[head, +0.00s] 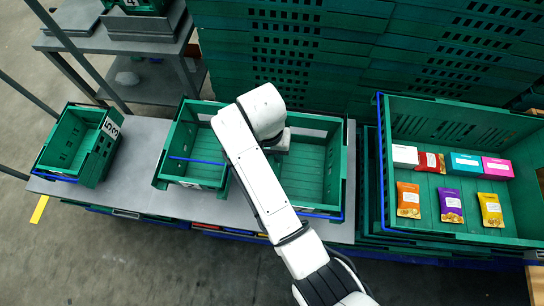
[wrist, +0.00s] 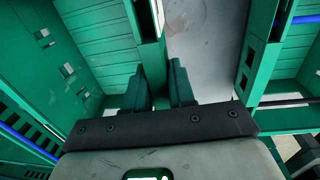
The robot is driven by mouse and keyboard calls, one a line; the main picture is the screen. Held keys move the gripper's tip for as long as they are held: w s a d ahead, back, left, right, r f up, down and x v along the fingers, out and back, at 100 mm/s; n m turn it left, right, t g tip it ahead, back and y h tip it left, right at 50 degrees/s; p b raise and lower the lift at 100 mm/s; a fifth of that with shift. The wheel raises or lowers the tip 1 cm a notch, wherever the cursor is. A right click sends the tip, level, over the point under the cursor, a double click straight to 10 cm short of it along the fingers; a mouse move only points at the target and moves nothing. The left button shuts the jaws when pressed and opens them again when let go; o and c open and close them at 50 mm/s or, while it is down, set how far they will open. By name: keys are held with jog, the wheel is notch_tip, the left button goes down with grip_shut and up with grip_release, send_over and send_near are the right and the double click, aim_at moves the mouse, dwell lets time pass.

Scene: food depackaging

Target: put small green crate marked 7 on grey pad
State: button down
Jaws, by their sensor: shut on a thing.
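A green crate (head: 180,139) stands mid-table, with a white mark on its front too small to read. A second green area with slatted floor (head: 308,172) lies to its right; my arm hides the join, so I cannot tell how they meet. My gripper (wrist: 166,88) is hidden behind my arm in the head view. In the wrist view its fingers are shut on a green crate wall (wrist: 145,22), with slatted crate floor to the left. A 7 is not readable. A grey surface (wrist: 205,45) shows right of the wall; I cannot tell whether it is the pad.
A small green crate with a number label (head: 72,140) stands at the table's left end. The grey table (head: 136,168) is bare between the crates. A large green crate (head: 440,238) at right holds several boxes and packets. Tall green crate stacks (head: 280,55) rise behind.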

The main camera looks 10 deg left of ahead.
jog(key=shift+f, duration=1.65)
jog(key=shift+s, duration=0.1)
jog(key=c, duration=0.9)
grip_release()
jog(key=shift+f, duration=0.15)
jog(key=shift+c, duration=0.2)
notch_tip(320, 180, up, 12)
jog(key=a+p, duration=0.1)
jog(key=p, duration=0.1)
